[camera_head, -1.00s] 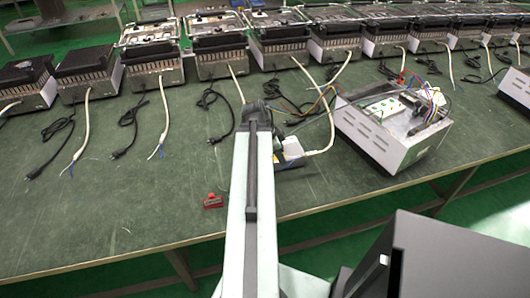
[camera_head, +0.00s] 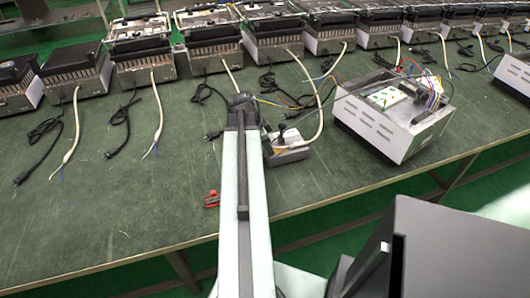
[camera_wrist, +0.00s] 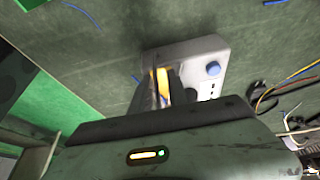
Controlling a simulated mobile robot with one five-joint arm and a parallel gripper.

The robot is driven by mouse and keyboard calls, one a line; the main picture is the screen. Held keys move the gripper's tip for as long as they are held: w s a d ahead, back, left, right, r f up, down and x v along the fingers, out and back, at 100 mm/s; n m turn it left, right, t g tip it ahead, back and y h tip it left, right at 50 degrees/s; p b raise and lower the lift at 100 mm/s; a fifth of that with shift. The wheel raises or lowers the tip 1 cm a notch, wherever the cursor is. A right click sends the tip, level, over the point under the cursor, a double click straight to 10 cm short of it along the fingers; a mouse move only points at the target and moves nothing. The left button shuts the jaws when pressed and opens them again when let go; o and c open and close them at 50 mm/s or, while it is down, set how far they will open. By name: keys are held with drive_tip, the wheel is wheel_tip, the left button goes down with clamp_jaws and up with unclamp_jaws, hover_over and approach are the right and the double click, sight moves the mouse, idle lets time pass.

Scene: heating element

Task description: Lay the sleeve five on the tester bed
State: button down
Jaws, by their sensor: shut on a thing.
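In the wrist view, my gripper (camera_wrist: 166,88) is shut, with a small yellow-orange piece (camera_wrist: 163,79) showing between its dark fingers. This piece appears to be the sleeve; no number is readable on it. The fingers stand in front of a pale box with a blue knob (camera_wrist: 213,69), apparently the tester. I cannot tell whether the sleeve touches it, and the fingers hide part of its top. In the head view, the tester (camera_head: 289,153) lies on the green bench just right of my arm. The sleeve cannot be made out there.
An opened white heater housing (camera_head: 375,128) with loose coloured wires stands right of the tester. A row of heaters (camera_head: 205,60) with trailing cables lines the back of the bench (camera_head: 120,215). A small red object (camera_head: 212,199) lies left of my arm. The front left bench is mostly clear.

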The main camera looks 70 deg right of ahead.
drive_tip(key=shift+w, duration=0.35)
drive_tip(key=shift+a+f, duration=0.1)
drive_tip(key=shift+f, duration=0.15)
drive_tip(key=c, duration=1.3)
unclamp_jaws()
drive_tip(key=shift+r, duration=0.1)
drive_tip(key=p+v, duration=1.1)
drive_tip(key=v, duration=0.1)
drive_tip(key=shift+r+p, duration=0.15)
drive_tip(key=shift+p, duration=0.2)
drive_tip(key=shift+w, duration=0.1)
